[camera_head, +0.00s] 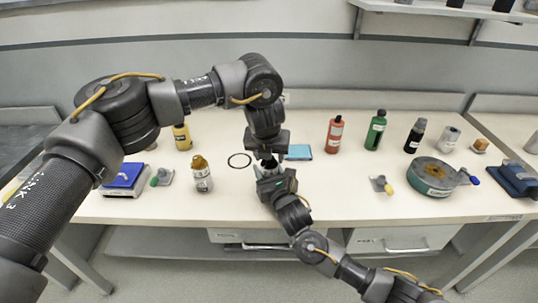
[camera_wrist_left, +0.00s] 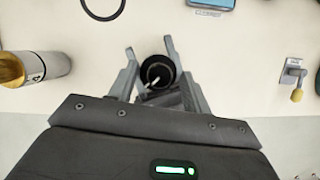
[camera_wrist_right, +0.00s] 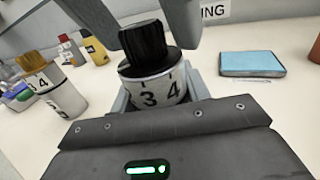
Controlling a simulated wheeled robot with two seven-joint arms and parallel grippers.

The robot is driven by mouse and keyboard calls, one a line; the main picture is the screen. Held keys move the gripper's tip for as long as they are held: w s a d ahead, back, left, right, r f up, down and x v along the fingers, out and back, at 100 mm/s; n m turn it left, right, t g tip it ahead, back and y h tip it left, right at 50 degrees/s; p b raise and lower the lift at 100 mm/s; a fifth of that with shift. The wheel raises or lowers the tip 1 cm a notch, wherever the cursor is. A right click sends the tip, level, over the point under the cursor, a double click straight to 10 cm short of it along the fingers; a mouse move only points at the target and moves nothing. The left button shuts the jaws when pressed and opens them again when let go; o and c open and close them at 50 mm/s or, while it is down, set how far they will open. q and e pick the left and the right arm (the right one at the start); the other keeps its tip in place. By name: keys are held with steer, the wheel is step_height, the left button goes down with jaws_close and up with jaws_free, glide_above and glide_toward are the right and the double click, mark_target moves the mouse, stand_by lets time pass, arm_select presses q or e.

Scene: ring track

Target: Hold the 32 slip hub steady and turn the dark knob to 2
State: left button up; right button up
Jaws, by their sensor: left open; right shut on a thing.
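The slip hub (camera_wrist_right: 152,90) is a white upright cylinder with a black collar; its 3 and 4 face the right wrist camera. The dark knob (camera_wrist_right: 144,42) tops it; in the left wrist view the knob (camera_wrist_left: 157,72) shows a white pointer line toward the lower left. My right gripper (camera_wrist_right: 157,92) is shut on the hub's body. My left gripper (camera_wrist_left: 150,48) is open above, its fingers on both sides of the knob with gaps. In the head view the left gripper (camera_head: 267,153) and right gripper (camera_head: 268,168) meet and mostly hide the hub.
A similar white cylinder with a brass knob (camera_head: 202,178) stands left. A black ring (camera_head: 240,160) lies flat behind, beside a blue pad (camera_head: 299,152). Bottles, red (camera_head: 334,135) and green (camera_head: 375,131), stand at the back. A yellow-tipped lever (camera_head: 382,185) and round grey-green device (camera_head: 432,178) are right.

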arm_select(q)
steer(key=c, duration=1)
steer(key=shift+d+n+y, duration=0.15)
steer(key=shift+n+y, duration=0.45)
steer(key=shift+n, duration=1)
steer(key=o, duration=1)
steer(key=shift+r, duration=0.1)
steer(key=v, duration=1.2)
